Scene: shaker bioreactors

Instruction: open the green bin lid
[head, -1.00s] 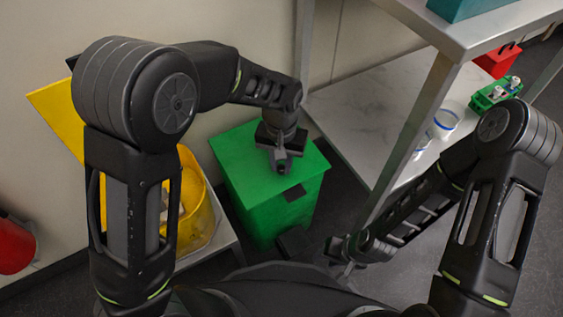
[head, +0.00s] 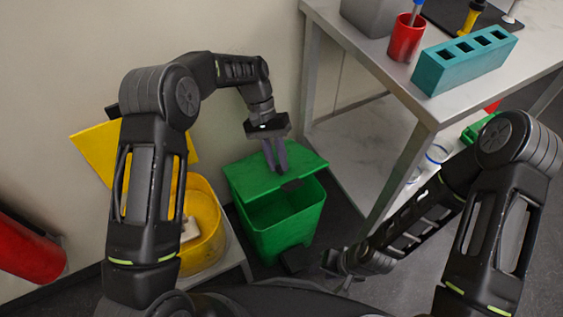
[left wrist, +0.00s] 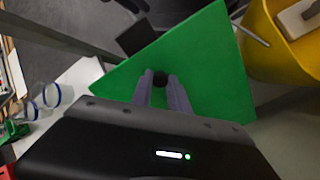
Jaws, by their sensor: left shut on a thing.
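The green bin (head: 285,228) stands on the floor near the wall, with its dark green inside showing at the front. Its green lid (head: 250,178) is tilted up, front edge raised off the rim. In the left wrist view the lid (left wrist: 205,65) fills the middle, with a round dark knob (left wrist: 160,78) between my fingertips. My left gripper (head: 277,168) reaches down from above and is shut on this knob. My right gripper (head: 340,265) hangs low, to the right of the bin; its fingers are too small and dark to read.
A yellow bin (head: 205,235) with its yellow lid up stands left of the green bin. A steel table (head: 345,40) stands to the right, holding a teal rack (head: 465,62) and a red cup (head: 405,38). A red container (head: 28,250) is at far left.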

